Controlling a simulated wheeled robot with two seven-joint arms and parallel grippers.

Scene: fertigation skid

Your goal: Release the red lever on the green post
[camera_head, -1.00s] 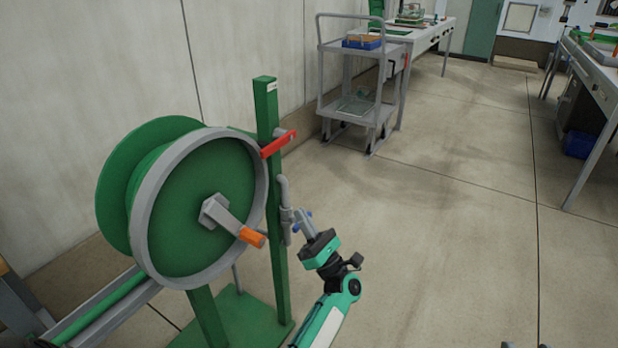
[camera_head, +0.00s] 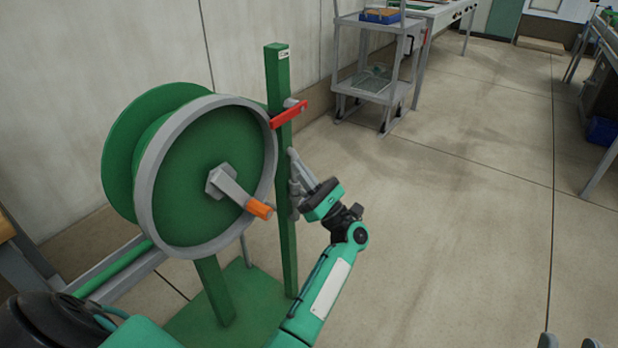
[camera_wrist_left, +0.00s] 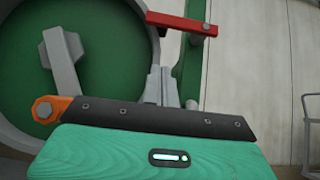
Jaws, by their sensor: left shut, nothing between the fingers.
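The red lever (camera_head: 288,115) sits near the top of the green post (camera_head: 285,235), beside the reel's rim, and slants up to the right. In the left wrist view the lever (camera_wrist_left: 182,23) crosses the top, in front of the green post (camera_wrist_left: 188,70). My left gripper (camera_head: 293,153) is shut and empty, below the lever and close to the post. Its fingers (camera_wrist_left: 160,75) point up towards the lever with a gap between. Two grey fingertips of my right gripper (camera_head: 569,342) show apart at the bottom right edge.
The green hose reel (camera_head: 200,180) with a grey rim and orange-handled crank (camera_head: 259,209) stands left of the post. A grey bracket (camera_head: 295,207) is on the post by my left gripper. A grey cart (camera_head: 374,83) stands behind. The floor to the right is clear.

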